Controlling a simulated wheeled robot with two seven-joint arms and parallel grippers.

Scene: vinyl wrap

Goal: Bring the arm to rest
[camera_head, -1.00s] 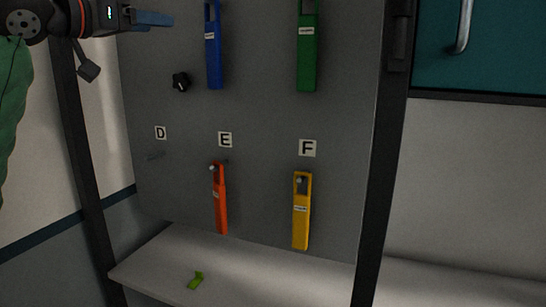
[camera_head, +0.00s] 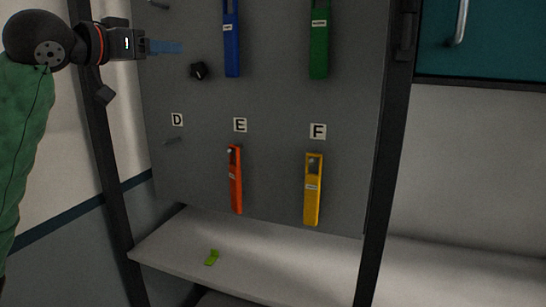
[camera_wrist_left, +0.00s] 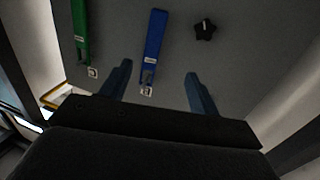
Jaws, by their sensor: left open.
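My left arm comes in from the upper left of the head view. Its gripper (camera_head: 166,47) has blue fingers and points right, in front of the grey panel's left part. In the left wrist view the two blue fingers (camera_wrist_left: 158,85) stand apart with nothing held between them. The blue tool (camera_wrist_left: 154,45) shows beyond them, apart from the fingers. My right gripper is not in view.
A grey panel (camera_head: 270,105) carries hanging blue (camera_head: 232,38), green (camera_head: 319,40), orange (camera_head: 236,180) and yellow (camera_head: 312,190) tools. A black knob (camera_head: 199,71) sits on it. Dark posts (camera_head: 385,170) flank the panel.

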